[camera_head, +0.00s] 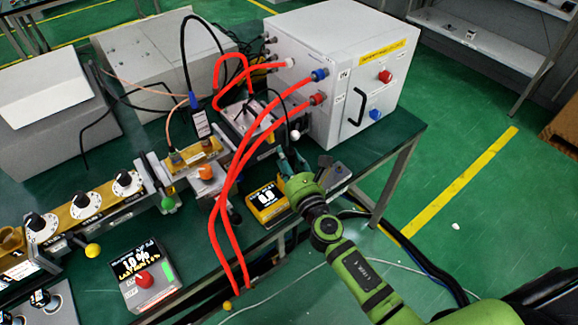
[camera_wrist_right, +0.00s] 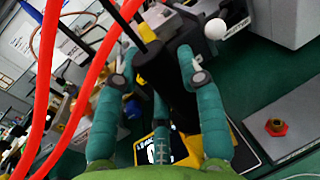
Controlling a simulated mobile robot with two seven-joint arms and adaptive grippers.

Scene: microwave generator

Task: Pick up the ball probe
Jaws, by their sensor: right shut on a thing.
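The ball probe shows as a white ball (camera_head: 295,135) with dark parts beside it, at the front of the white cabinet. The ball also shows at the upper right of the right wrist view (camera_wrist_right: 215,29). My right gripper (camera_head: 291,161), with teal fingers, reaches in from the lower right just below the ball. In the wrist view its fingers (camera_wrist_right: 158,78) stand on either side of a dark body and are shut on it. I take this to be the probe's body; the contact is partly hidden. My left gripper is not in view.
A yellow-edged meter (camera_head: 268,203) sits left of my right gripper. Red hoses (camera_head: 232,170) run from the white cabinet (camera_head: 325,70) past it to the left. Open green floor lies beyond the table's right edge.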

